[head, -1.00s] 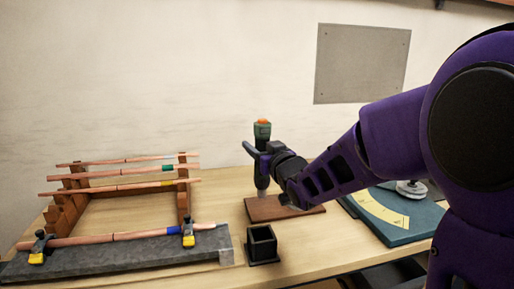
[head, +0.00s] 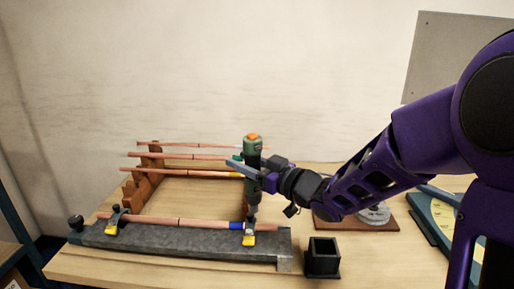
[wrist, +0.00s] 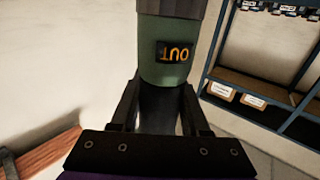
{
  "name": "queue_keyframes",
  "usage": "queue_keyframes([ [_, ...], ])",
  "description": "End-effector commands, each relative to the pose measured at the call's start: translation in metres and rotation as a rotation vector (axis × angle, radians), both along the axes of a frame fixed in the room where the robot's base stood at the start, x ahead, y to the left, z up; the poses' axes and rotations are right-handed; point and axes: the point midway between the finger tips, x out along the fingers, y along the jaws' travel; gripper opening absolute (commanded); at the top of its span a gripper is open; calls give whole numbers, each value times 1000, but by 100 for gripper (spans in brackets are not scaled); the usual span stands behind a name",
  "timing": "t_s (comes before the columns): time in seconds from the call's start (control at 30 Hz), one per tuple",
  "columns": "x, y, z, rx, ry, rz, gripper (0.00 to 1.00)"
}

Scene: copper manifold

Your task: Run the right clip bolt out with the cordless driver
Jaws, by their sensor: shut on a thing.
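My gripper (head: 262,176) is shut on the cordless driver (head: 252,150), a green and dark upright tool with an orange top. In the wrist view the driver (wrist: 165,62) stands between my fingers, and its small display reads "OUT" upside down. In the head view the driver's lower tip is over the right clip (head: 249,236), which has a yellow part and sits on the grey stone bar (head: 180,240). I cannot tell whether the tip touches the bolt. The left clip (head: 112,222) is at the other end. A copper pipe (head: 170,221) with a blue band runs through both clips.
A wooden rack (head: 143,178) holds several copper pipes behind the bar. A black square cup (head: 323,257) stands right of the bar. A brown board (head: 385,214) and a teal board (head: 440,222) lie farther right.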

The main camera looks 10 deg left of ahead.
Motion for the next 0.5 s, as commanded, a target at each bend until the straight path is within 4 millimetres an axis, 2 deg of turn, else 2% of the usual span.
queue_keyframes([
  [0.27,-10,5,-2,6,4,46,0],
  [0.5,-10,5,-16,6,7,46,0],
])
